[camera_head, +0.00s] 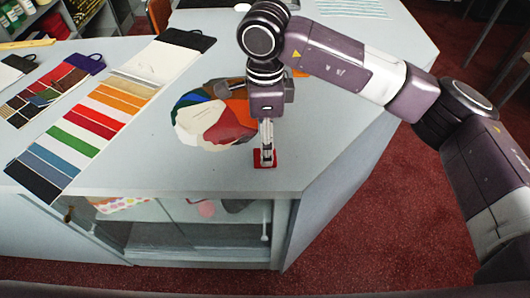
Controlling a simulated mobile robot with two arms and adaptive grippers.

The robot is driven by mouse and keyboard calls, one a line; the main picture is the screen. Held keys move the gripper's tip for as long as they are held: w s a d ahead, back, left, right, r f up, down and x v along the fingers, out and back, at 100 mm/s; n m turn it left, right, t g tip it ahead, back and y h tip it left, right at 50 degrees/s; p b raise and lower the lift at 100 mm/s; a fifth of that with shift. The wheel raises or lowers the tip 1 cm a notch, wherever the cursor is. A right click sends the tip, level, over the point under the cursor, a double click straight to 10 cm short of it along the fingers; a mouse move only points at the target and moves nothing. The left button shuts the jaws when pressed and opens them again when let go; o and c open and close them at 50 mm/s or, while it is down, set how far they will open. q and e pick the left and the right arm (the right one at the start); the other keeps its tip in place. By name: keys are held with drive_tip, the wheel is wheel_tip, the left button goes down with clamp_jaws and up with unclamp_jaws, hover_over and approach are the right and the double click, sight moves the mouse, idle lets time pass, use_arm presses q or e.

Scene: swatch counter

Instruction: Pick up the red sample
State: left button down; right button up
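The red sample (257,160) is a small red piece on the grey counter top (210,173), close to its front edge. My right gripper (267,160) points straight down at it from above. Its fingertips are at the sample and cover its middle, with red showing on both sides. The fingers look close together, but I cannot tell whether they grip the sample. The sample appears to be at counter level. My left gripper is not in view.
A round multicoloured swatch piece (200,127) lies just behind and left of the gripper. A long striped swatch card (98,115) and smaller swatch cards (45,90) lie at left. The counter is bare to the right of the gripper.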

wheel_tip(320, 180, down, 4)
drive_tip(key=shift+w+r+p, duration=0.15)
drive_tip(key=shift+r+p, duration=0.05)
drive_tip(key=shift+p, duration=0.7)
drive_tip(key=shift+f, duration=0.6)
drive_tip(key=c, duration=0.9)
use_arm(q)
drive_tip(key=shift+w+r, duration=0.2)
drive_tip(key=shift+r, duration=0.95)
use_arm(e)
drive_tip(key=shift+c, duration=0.2)
